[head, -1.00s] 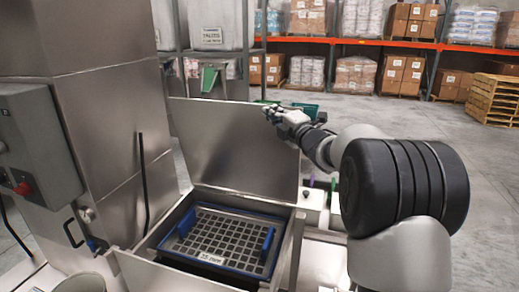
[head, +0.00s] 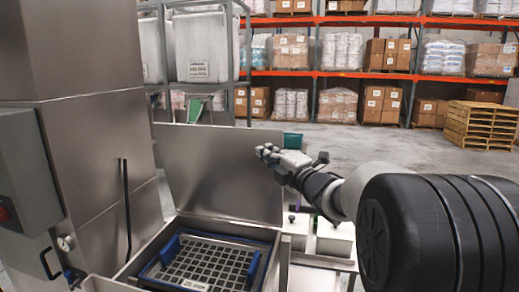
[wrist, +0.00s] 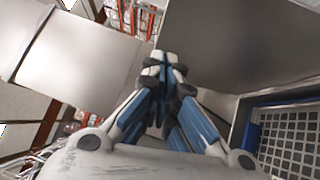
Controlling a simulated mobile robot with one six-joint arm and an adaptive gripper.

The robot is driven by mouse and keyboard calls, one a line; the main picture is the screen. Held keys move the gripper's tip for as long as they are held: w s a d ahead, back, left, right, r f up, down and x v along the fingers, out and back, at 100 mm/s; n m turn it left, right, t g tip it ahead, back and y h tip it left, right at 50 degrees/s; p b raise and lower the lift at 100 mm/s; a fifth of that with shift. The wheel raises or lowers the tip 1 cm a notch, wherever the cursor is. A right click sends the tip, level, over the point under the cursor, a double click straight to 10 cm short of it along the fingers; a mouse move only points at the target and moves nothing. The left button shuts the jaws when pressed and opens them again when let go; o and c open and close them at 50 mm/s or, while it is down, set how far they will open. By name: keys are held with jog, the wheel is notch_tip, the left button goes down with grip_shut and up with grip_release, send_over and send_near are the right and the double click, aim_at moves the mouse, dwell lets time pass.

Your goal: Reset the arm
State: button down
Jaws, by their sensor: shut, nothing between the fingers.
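My gripper (head: 268,152) is raised in front of the upright steel lid in the head view, at the lid's upper right. In the wrist view my gripper (wrist: 163,65) has its fingers together and nothing between them. The arm reaches in from the right. No held object shows.
The open steel lid (head: 205,165) stands behind a steel box holding a blue-framed grid tray (head: 200,262). A tall steel cabinet (head: 85,150) with a grey control box (head: 25,165) stands at left. Pallet racks and a wooden pallet stack (head: 485,125) are far back, beyond open floor.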

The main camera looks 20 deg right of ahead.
jog(key=shift+s+d+f, duration=0.15)
jog(key=shift+s, duration=0.25)
jog(key=s+a+f+m+g+h+b, duration=0.1)
jog(key=s+a+f+m+g, duration=0.3)
jog(key=s, duration=0.9)
jog(key=s+a+f+m+g+h+b, duration=0.1)
jog(key=s+a+f+m+g, duration=0.4)
jog(key=s+f+m, duration=0.5)
jog(key=s+a+f+m+g+h+b, duration=0.1)
jog(key=s+a+f+m+g, duration=0.3)
jog(key=s, duration=1.4)
notch_tip(320, 180, down, 5)
jog(key=m+g+h, duration=0.1)
jog(key=m, duration=0.3)
jog(key=shift+a, duration=0.15)
